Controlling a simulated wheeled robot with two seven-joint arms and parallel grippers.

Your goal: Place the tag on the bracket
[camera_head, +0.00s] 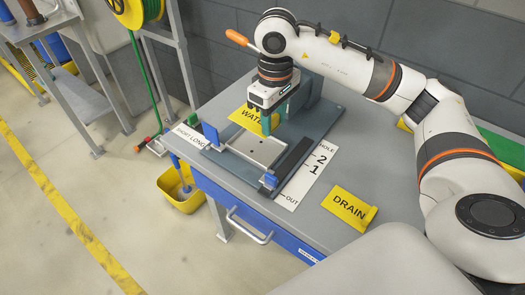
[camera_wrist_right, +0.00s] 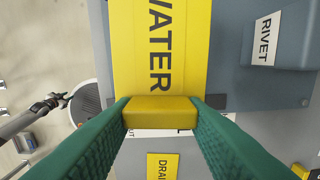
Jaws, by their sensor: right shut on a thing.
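My right gripper (camera_head: 268,122) is shut on a yellow tag (camera_head: 245,114) marked WATER and holds it over the grey fixture on the bench. In the right wrist view, the green fingers (camera_wrist_right: 161,108) pinch the near yellow lip of the WATER tag (camera_wrist_right: 160,50). A second yellow tag marked DRAIN (camera_head: 349,207) lies on the bench at the right; it also shows in the wrist view (camera_wrist_right: 162,166). A pale flat piece (camera_head: 262,150) lies in the fixture below the gripper; I cannot tell whether this is the bracket. My left gripper is not in view.
The fixture has a dark bar (camera_head: 292,159) and blue blocks (camera_head: 211,134) at its edges. Printed strips marked SHORT LONG (camera_head: 187,136) and OUT, 1, 2, HOLE (camera_head: 311,172) flank it. A grey block marked RIVET (camera_wrist_right: 280,40) stands close by. A yellow bucket (camera_head: 183,190) is on the floor.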

